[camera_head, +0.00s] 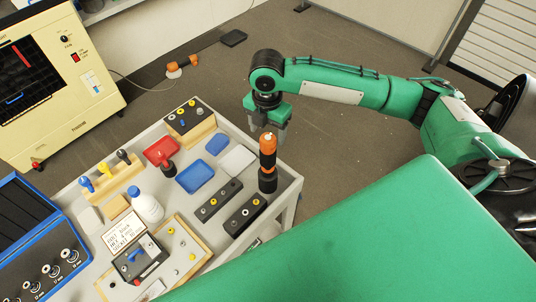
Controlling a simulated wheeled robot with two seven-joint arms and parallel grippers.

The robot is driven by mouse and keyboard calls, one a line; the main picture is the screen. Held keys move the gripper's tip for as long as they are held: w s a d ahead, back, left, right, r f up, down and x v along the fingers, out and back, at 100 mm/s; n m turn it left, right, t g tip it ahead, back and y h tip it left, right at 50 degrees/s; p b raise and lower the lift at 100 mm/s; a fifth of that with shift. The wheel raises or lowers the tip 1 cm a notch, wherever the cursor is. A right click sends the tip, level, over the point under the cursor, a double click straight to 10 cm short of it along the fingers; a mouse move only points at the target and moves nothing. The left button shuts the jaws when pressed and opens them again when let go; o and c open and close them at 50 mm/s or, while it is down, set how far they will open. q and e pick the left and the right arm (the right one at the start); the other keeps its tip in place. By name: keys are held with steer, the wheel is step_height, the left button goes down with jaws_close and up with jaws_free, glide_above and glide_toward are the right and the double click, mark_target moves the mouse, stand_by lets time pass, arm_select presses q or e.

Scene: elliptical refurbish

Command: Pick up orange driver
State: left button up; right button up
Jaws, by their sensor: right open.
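The orange driver (268,146) stands upright near the right edge of the grey cart top (289,190). I cannot tell whether a finger touches the driver. My left gripper is not in view.
Black blocks (219,200), a blue tray (195,177), a red tray (161,151) and a white bottle (146,204) crowd the cart. A cream instrument (88,78) stands at left.

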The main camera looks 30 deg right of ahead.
mark_target(268, 137)
steer(key=shift+f, duration=0.7)
steer(key=shift+f+p, duration=0.6)
steer(key=shift+p, duration=0.1)
step_height(268, 137, down, 3)
steer(key=shift+f+p, duration=0.15)
steer(key=shift+p, duration=0.65)
steer(key=shift+f, duration=0.45)
steer(key=shift+r, duration=0.1)
steer(key=c, duration=1.4)
